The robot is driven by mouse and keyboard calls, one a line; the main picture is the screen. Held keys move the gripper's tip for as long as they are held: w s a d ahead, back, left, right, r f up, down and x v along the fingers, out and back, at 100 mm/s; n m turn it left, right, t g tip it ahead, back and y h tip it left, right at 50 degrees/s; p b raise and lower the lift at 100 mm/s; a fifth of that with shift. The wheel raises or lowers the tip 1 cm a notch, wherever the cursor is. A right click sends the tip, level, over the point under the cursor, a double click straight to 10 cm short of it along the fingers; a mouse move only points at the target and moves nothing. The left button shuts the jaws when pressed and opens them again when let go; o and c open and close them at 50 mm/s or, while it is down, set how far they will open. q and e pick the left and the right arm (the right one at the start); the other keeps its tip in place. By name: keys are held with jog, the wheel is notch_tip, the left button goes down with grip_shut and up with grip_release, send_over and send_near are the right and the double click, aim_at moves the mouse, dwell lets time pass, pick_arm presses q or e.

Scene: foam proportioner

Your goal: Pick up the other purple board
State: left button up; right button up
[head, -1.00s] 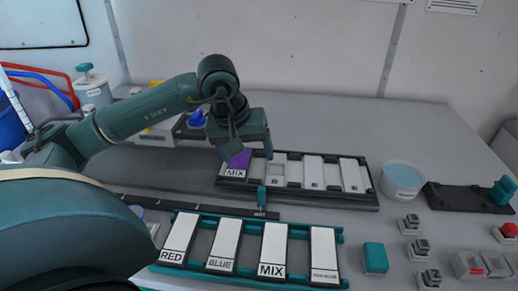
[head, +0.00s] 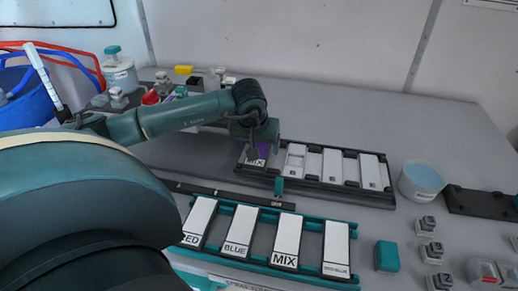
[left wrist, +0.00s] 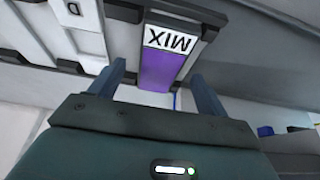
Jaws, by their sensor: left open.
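The purple board (head: 263,151), with a white MIX label, is at the left end of the dark rear rack (head: 330,183). In the left wrist view the purple board (left wrist: 161,70) shows between my two fingers, label at the far end. My left gripper (head: 258,155) is open over that end of the rack. In the left wrist view my left gripper (left wrist: 158,85) has a finger on each side of the board, with gaps on both sides. My gripper hides part of the board in the head view. My right gripper is out of view.
White boards stand in the rear rack beside the purple one. A teal front rack (head: 300,266) holds several white labelled boards. A blue-topped round container (head: 421,181) and a teal block (head: 386,256) are at right. Bottles and a blue bucket (head: 22,100) are at left.

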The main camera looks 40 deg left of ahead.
pick_arm(q)
jog(key=shift+x, duration=0.9)
jog(key=shift+r, duration=0.1)
jog(key=shift+c, duration=0.3)
